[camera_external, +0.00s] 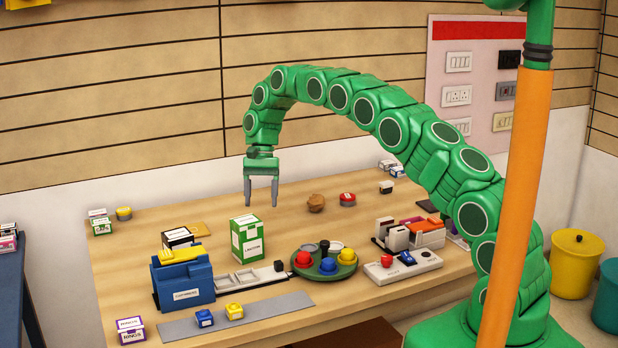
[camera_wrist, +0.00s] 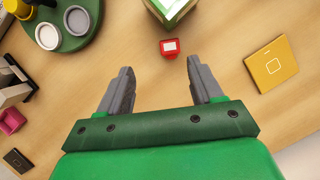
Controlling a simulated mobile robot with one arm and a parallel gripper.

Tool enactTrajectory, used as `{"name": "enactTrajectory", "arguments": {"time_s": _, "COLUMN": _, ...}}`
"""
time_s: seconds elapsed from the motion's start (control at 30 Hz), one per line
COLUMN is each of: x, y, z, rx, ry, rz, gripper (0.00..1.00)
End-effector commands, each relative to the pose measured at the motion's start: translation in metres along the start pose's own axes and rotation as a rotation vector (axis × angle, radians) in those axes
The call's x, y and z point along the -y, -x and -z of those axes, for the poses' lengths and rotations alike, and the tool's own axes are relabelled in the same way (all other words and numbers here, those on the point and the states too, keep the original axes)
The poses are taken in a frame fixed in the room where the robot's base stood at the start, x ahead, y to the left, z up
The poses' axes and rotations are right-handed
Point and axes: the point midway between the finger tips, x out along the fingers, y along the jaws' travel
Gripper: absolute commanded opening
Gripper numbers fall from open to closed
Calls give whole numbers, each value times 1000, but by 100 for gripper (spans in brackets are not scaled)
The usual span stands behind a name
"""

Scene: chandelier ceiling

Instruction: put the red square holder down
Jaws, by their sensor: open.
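The red square holder (camera_wrist: 169,48) lies on the wooden table in the wrist view. It is a small red piece with a white face, close to the green and white box (camera_wrist: 172,8). In the external view I cannot make it out; the green box (camera_external: 247,240) may hide it. My gripper (camera_external: 261,200) hangs above the table behind that box, pointing down. Its two grey fingers are apart with nothing between them. In the wrist view my gripper (camera_wrist: 163,80) has the holder just beyond its fingertips, and no finger visibly touches it.
A yellow square plate (camera_wrist: 270,65) lies on the table beside my gripper. A green round tray (camera_external: 325,263) with coloured knobs stands to the right of the box. A blue container (camera_external: 184,283) stands front left. A brown lump (camera_external: 316,203) and red-topped disc (camera_external: 347,199) lie right of my gripper.

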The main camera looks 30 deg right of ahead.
Motion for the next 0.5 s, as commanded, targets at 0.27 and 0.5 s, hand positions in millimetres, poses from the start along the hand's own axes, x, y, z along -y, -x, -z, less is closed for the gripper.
{"name": "enactTrajectory", "arguments": {"time_s": 0.27, "x": 12, "y": -16, "z": 7, "rx": 8, "ry": -12, "rz": 0, "gripper": 66}}
{"name": "enactTrajectory", "arguments": {"time_s": 0.5, "x": 12, "y": -35, "z": 6, "rx": 12, "ry": -12, "rz": -3, "gripper": 66}}
